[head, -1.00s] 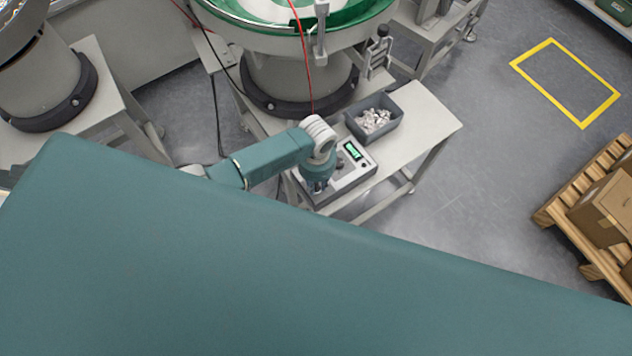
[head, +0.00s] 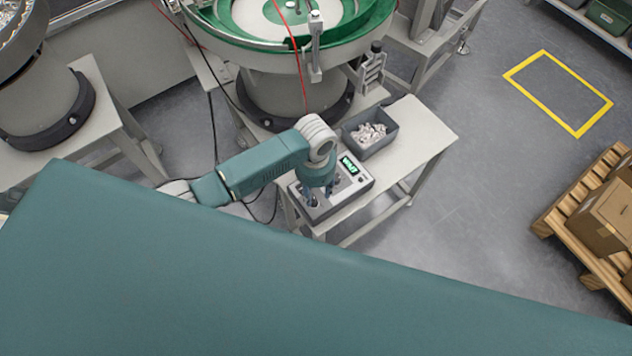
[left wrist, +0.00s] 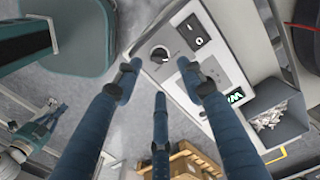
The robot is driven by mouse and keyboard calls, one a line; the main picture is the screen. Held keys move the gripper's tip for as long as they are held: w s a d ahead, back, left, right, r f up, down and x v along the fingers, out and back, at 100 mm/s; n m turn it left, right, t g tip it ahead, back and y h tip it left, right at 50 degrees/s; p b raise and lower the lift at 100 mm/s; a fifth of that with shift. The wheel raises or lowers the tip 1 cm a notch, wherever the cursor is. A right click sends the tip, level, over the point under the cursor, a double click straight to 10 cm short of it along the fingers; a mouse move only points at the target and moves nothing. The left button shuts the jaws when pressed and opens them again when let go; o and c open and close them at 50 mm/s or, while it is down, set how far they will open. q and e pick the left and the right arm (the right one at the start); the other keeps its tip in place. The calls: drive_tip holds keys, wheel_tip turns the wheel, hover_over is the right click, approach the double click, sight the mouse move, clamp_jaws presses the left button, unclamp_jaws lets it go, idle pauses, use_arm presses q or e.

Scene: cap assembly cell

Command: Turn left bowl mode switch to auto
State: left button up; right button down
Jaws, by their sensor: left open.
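The control box (head: 354,195) is a light grey panel on the bench, with a lit green display (head: 348,165). In the left wrist view the box (left wrist: 216,62) carries a black rotary knob (left wrist: 160,54), which looks like the mode switch; its labels are too small to read. A black rocker switch (left wrist: 191,30) sits beside it. My left gripper (head: 319,197) is over the near left part of the box, pointing down. In the left wrist view its fingers (left wrist: 158,76) are spread and empty, with the knob just beyond and between the two upper tips.
A grey bin of small light parts (head: 369,134) stands right behind the box. A green-rimmed bowl feeder (head: 285,85) rises behind, with a red cable hanging in front. A pallet with cartons (head: 600,220) is at the right. The floor between is clear.

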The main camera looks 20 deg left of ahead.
use_arm(q)
wheel_tip(320, 180, up, 6)
drive_tip(key=shift+d, duration=0.1)
idle(0.6)
